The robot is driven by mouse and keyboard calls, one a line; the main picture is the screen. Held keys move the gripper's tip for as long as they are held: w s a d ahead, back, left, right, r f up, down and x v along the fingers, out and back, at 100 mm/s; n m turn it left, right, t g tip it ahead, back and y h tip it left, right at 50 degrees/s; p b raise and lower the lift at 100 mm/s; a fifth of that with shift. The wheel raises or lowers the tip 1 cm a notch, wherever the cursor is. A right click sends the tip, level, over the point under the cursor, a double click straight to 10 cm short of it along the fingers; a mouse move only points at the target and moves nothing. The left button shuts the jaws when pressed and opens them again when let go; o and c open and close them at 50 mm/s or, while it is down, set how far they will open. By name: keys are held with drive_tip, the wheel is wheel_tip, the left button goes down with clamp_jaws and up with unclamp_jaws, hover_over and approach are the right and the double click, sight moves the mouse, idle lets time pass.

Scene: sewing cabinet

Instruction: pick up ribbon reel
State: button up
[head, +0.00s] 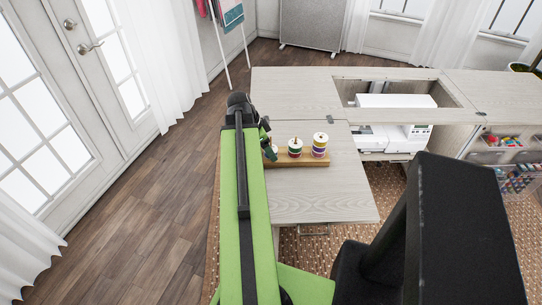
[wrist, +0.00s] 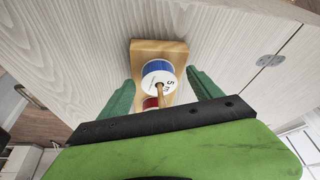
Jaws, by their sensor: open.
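Ribbon reels with white tops stand on a wooden peg board (head: 314,160) on the cabinet's left leaf. One reel (head: 295,147) has red and green bands. The right-hand reel (head: 320,144) has purple and yellow bands. A third, at the left end, is largely hidden by my gripper (head: 267,141). In the wrist view, a blue reel with a white, marked top (wrist: 159,73) shows between my gripper's two green fingers (wrist: 160,78), with a gap on each side. A red reel (wrist: 150,103) is partly hidden below it, behind a thin peg. My gripper is open and empty.
The pale wooden cabinet top (head: 290,95) is clear behind the board. A white sewing machine (head: 395,102) sits in the cabinet opening to the right. Drawers of coloured spools (head: 505,141) stand at the far right. Open floor (head: 135,200) lies at left.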

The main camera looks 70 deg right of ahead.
drive_tip(key=shift+r, duration=0.1)
drive_tip(key=c, duration=1.4)
wheel_tip(320, 180, up, 18)
drive_tip(key=p, duration=1.8)
